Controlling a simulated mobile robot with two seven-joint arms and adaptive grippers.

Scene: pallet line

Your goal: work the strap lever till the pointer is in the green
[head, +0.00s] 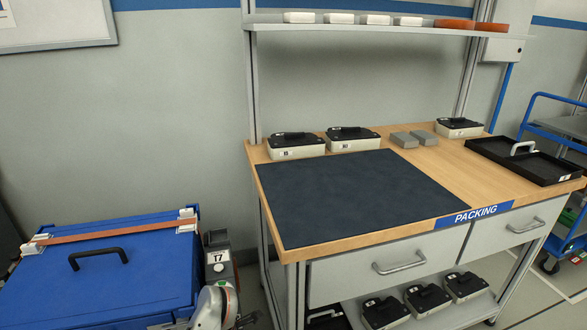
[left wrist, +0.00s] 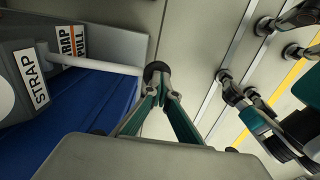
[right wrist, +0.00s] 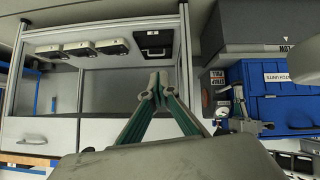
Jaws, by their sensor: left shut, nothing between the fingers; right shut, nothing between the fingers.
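The strap lever is a pale rod ending in a dark knob (left wrist: 157,72) in the left wrist view. It comes out of a grey unit with a STRAP label (left wrist: 33,77). My left gripper (left wrist: 166,97) is shut and empty, its fingertips close by the knob; I cannot tell whether they touch it. In the head view a T7 label marks a dark unit (head: 218,262) beside the blue crate (head: 130,290), which has an orange strap (head: 110,233) over its lid. No pointer or green zone can be made out. My right gripper (right wrist: 155,86) is shut and empty, away from the lever.
The packing bench (head: 450,165) stands to the right of the crate, with a dark mat (head: 350,195), several black-topped boxes and a black tray (head: 525,161). A shelf (head: 380,29) runs above it. The mat is clear.

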